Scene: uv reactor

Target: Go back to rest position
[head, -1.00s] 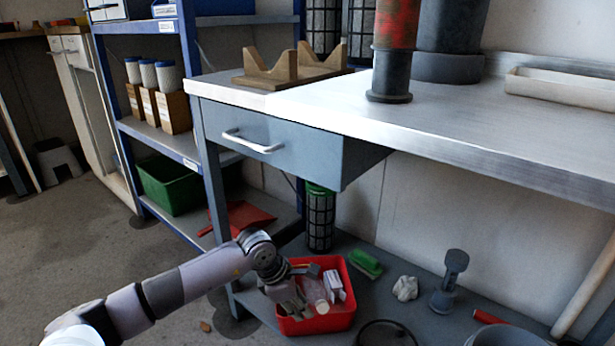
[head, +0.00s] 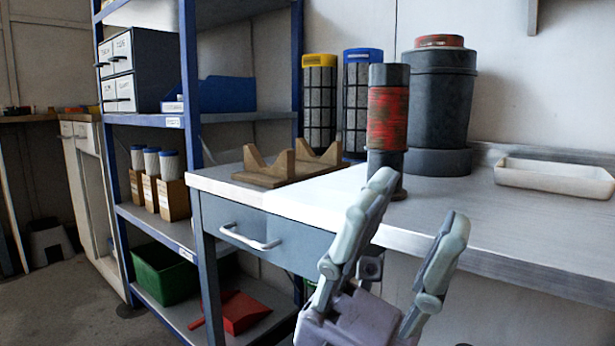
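My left gripper (head: 420,197) is raised close to the camera at the lower right of the middle, in front of the workbench edge. Its two grey fingers point up and are spread apart, with nothing between them. The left arm behind it is mostly out of the picture. My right gripper is not in view.
The metal workbench (head: 480,220) with a grey drawer (head: 240,225) fills the right. On it stand a wooden cradle (head: 275,177), a red and black cylinder (head: 388,120), a dark canister (head: 440,100) and a white tray (head: 555,178). Blue shelving (head: 187,100) stands at left.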

